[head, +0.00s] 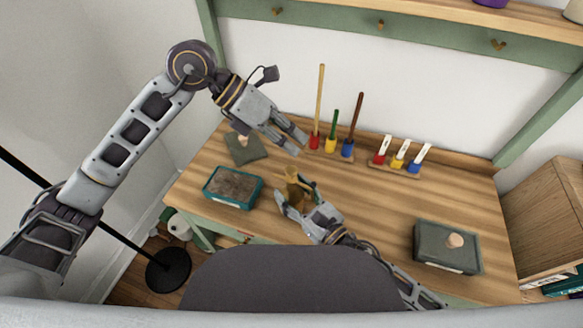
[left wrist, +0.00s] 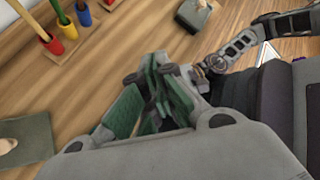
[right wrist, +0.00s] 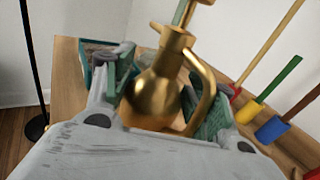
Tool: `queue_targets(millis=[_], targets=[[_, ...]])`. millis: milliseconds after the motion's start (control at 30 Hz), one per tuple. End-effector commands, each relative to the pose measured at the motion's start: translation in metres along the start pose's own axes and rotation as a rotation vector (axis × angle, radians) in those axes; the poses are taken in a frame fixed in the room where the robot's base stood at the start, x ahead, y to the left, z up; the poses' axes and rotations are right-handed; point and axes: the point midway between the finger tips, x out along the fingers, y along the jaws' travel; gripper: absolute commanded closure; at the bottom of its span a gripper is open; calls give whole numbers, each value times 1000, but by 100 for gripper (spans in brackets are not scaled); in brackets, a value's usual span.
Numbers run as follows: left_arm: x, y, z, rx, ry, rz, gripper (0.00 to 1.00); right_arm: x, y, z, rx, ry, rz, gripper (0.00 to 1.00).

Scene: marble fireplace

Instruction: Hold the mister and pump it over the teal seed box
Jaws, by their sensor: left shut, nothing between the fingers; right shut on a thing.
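The teal seed box (head: 227,203), filled with brown soil, stands at the left of the table. It also shows in the right wrist view (right wrist: 92,47), partly hidden behind a finger. The brass mister (head: 293,190) has a round body, a curved handle and a top plunger; it shows large in the right wrist view (right wrist: 155,98). My right gripper (head: 297,196) is shut around the mister's body, right of the seed box. My left gripper (head: 301,143) is shut and empty, above and behind the mister; its fingers show in the left wrist view (left wrist: 152,90).
A dark lid with a knob (head: 246,150) lies behind the seed box. A grey lidded box (head: 447,250) stands at the right. Coloured tools stand in a wooden rack (head: 330,156) at the back, beside a rack of labelled markers (head: 394,167). The front middle of the table is clear.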

Motion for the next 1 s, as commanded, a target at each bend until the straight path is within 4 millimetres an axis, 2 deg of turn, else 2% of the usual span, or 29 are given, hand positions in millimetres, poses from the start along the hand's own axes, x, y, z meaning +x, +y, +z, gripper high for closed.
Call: queue_targets(millis=[400, 1000], targets=[[23, 16, -16, 0, 0, 0, 100, 0, 0, -1, -1, 1, 0, 78], [26, 19, -19, 1, 0, 0, 100, 0, 0, -1, -1, 1, 0, 78]])
